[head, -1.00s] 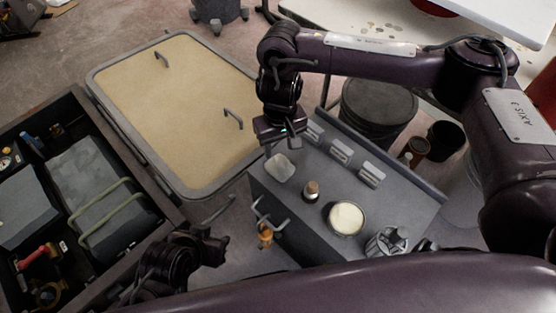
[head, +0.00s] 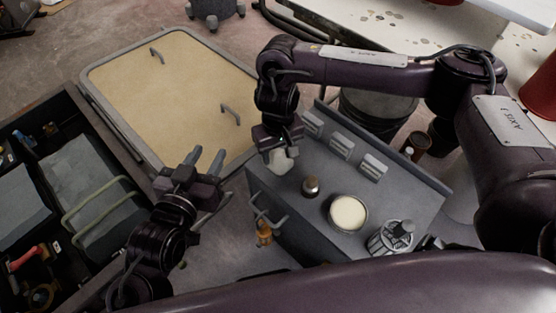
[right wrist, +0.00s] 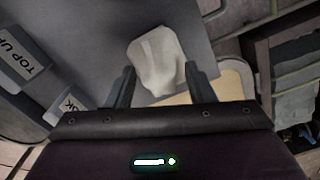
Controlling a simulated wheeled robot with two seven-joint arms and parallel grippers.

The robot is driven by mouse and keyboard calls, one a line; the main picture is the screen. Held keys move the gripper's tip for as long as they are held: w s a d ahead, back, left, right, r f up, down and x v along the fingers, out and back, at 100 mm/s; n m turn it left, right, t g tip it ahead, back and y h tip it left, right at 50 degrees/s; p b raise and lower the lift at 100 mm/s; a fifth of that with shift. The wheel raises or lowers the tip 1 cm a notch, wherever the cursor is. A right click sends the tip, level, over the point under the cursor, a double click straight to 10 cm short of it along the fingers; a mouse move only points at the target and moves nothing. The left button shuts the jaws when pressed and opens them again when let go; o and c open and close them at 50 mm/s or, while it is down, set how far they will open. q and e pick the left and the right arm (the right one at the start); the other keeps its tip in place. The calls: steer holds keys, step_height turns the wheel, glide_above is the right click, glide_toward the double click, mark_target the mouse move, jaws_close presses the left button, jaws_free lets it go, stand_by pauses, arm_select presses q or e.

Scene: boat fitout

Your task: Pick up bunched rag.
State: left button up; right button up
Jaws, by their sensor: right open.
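The bunched rag (head: 282,163) is a pale, crumpled lump on the grey bench top, near its left end. It also shows in the right wrist view (right wrist: 157,60), just ahead of my fingers. My right gripper (head: 281,148) is directly over it and hides part of it in the head view. In the right wrist view, the fingers of my right gripper (right wrist: 161,85) are apart, one on each side of the rag's near end, with nothing clamped between them. My left gripper (head: 206,157) is open and empty, left of the bench, with its fingers pointing away.
The grey bench (head: 405,200) also holds a small dark jar (head: 310,187), a round tin with cream contents (head: 348,213), and a metal container (head: 391,238). Labelled blocks (head: 342,147) line its back edge. A tan hatch panel (head: 165,95) lies left; an open locker (head: 75,190) is beyond.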

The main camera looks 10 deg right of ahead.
mark_target(278, 150)
steer(key=shift+f, duration=0.15)
arm_select(q)
steer(key=shift+w+r+t, duration=0.15)
steer(key=shift+r+t, duration=0.15)
steer(key=shift+r, duration=0.25)
arm_select(e)
steer(key=c, duration=1.1)
arm_select(q)
steer(key=shift+f, duration=0.1)
arm_select(e)
steer(key=shift+o, duration=0.2)
